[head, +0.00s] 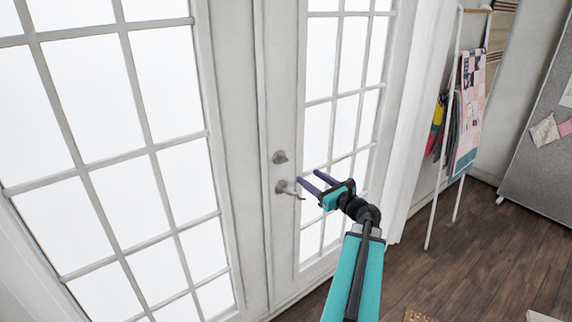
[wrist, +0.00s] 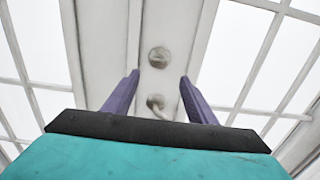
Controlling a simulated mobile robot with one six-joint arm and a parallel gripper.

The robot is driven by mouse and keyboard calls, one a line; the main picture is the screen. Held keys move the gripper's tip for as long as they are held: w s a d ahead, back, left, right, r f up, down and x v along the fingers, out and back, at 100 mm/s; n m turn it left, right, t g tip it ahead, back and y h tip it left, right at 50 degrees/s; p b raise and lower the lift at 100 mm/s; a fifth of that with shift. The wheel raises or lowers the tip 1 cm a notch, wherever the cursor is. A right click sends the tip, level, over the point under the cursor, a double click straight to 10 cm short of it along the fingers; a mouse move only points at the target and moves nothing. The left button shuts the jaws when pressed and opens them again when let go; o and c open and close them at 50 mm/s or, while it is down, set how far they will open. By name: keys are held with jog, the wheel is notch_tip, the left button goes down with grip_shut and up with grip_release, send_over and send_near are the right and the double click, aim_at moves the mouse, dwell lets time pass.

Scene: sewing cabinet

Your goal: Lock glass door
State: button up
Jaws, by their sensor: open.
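The white-framed glass door (head: 288,240) is a double door with many panes, and its two leaves look closed. A round metal deadbolt lock (head: 280,157) sits on the right leaf, above a metal lever handle (head: 286,188). In the wrist view the lock (wrist: 159,57) is ahead between the fingers, with the handle (wrist: 157,103) below it. My gripper (head: 312,180) is open and empty, its purple fingers pointing at the door beside the handle. In the wrist view the gripper (wrist: 159,87) has its fingertips apart on either side. I cannot tell whether the lock is turned.
A white ladder rack (head: 440,150) with hanging quilts (head: 470,110) leans on the wall at the right. A grey pinboard (head: 540,150) stands at the far right. The dark wood floor (head: 490,250) is mostly clear, with a rug edge (head: 425,316) at the bottom.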

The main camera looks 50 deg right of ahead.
aim_at(283, 162)
jog(key=shift+w, duration=0.15)
jog(key=shift+w+d+p, duration=0.35)
jog(key=shift+w+p, duration=0.45)
jog(key=shift+w, duration=1.45)
jog(key=shift+w+d+p, duration=0.3)
jog(key=shift+w+p, duration=0.55)
jog(key=shift+w, duration=1.35)
jog(key=shift+w+d+p, duration=0.35)
jog(key=shift+w+p, duration=0.45)
jog(key=shift+w, duration=1.45)
jog(key=c, duration=1)
jog(key=shift+a+f, duration=0.1)
jog(key=shift+a, duration=0.4)
jog(key=shift+c, duration=0.3)
jog(key=shift+d, duration=0.35)
